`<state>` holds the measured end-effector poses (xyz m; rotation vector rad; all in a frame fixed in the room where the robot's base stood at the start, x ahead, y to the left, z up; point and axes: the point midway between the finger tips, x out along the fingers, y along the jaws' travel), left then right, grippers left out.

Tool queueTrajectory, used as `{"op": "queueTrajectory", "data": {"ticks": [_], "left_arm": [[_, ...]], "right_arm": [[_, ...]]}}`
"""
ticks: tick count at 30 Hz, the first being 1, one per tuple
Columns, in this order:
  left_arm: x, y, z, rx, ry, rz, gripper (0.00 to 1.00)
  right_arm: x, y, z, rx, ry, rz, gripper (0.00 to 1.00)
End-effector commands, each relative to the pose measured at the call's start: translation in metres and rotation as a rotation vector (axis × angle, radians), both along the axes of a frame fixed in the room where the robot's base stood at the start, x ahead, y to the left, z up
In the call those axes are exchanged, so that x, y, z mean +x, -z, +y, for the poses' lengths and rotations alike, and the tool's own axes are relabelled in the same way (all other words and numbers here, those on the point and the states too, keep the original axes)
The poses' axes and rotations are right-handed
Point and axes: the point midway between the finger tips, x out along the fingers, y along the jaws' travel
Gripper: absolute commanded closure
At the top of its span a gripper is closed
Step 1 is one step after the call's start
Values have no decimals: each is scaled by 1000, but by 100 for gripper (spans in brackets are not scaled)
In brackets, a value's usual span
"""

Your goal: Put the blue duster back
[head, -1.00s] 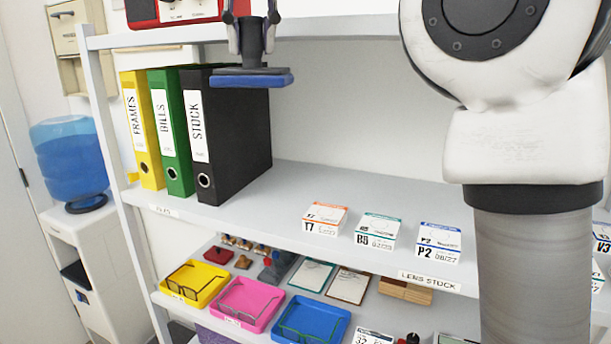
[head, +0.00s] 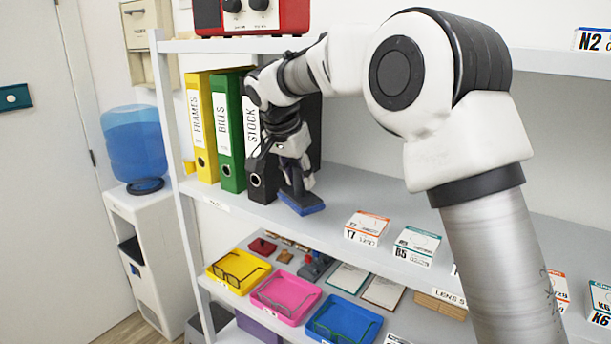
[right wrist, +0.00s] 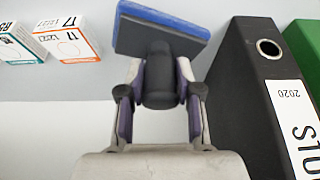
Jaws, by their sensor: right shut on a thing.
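The blue duster (head: 303,207) has a blue pad, a dark grey back and a dark handle. My right gripper (head: 294,180) is shut on it, low over the middle shelf (head: 345,190), just right of the black STOCK binder (head: 315,125). In the right wrist view the fingers (right wrist: 160,100) close on the handle from both sides, and the duster's pad (right wrist: 170,18) points away from the gripper. I cannot tell whether the pad touches the shelf. My left gripper is not in view.
Green (head: 228,130) and yellow (head: 200,125) binders stand left of the black one. Lens boxes, T7 (head: 367,228) and B5 (head: 416,246), sit right of the duster. Pink (head: 286,297), yellow and blue trays lie on the shelf below. A red radio (head: 252,15) is above.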

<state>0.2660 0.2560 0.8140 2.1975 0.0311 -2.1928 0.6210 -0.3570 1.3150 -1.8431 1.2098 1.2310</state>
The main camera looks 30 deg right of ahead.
Motion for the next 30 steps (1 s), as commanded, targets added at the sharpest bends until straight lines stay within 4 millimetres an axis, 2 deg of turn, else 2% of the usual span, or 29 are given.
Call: {"op": "queueTrajectory", "data": {"ticks": [1, 7, 9, 12, 23, 24, 25, 30], "left_arm": [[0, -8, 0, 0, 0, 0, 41], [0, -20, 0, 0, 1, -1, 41], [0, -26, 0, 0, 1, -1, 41], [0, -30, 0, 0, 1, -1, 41], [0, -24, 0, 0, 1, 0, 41], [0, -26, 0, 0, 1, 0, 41], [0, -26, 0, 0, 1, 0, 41], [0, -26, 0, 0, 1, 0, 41]], "right_arm": [[5, -2, -9, 1, 2, 2, 99], [19, 4, -30, 0, 0, 3, 99], [17, 20, -28, 1, -2, 7, 99], [18, 34, -28, 0, -1, 2, 99], [18, 43, -28, 1, -2, 1, 99], [18, 42, -28, 1, -2, 1, 52], [18, 42, -28, 1, -2, 1, 41], [18, 41, -27, 1, -2, 1, 41]]}}
